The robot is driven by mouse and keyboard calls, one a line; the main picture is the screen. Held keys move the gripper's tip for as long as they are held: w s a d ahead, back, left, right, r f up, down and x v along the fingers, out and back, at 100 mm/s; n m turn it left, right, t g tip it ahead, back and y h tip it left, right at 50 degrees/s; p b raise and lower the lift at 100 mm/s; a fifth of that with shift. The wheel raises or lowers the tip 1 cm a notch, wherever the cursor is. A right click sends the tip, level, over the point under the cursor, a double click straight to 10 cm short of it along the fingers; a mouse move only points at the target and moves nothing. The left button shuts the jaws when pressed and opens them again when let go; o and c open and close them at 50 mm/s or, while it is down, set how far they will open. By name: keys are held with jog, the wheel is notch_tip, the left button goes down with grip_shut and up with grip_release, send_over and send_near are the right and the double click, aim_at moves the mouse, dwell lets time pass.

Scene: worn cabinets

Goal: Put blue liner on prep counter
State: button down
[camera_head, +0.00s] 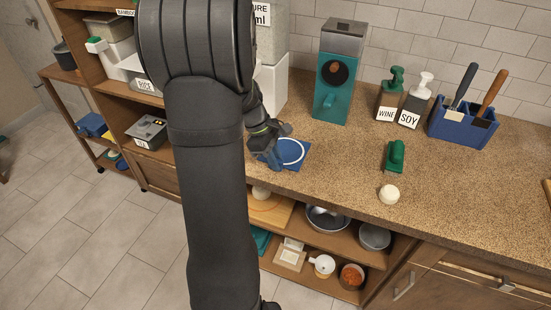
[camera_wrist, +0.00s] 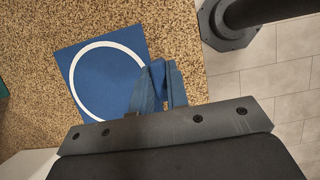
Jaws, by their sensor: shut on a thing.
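The blue liner (camera_head: 292,153) is a flat blue square with a white ring. It lies on the speckled prep counter (camera_head: 330,172), near the counter's front left edge, and shows in the wrist view (camera_wrist: 103,62) with the counter around it. My gripper (camera_head: 268,156) is low over the liner's near left side. In the wrist view my gripper (camera_wrist: 158,88) is shut on a raised blue piece at the liner's edge. The fingers hide where this piece meets the flat square. My arm covers part of the counter's left side in the head view.
A teal dispenser (camera_head: 339,75), wine bottle (camera_head: 391,95), soy bottle (camera_head: 415,100) and blue utensil holder (camera_head: 462,124) stand along the wall. A green object (camera_head: 395,155) and white ball (camera_head: 389,194) sit right of the liner.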

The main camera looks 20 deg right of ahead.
jog(key=c, duration=1.4)
grip_release()
jog(key=v, duration=1.2)
jog(key=x, duration=1.1)
jog(key=shift+s+d+f, duration=0.15)
jog(key=shift+d+f, duration=0.05)
jog(key=shift+f, duration=0.1)
jog(key=shift+r, duration=1.75)
jog(key=shift+f, duration=0.1)
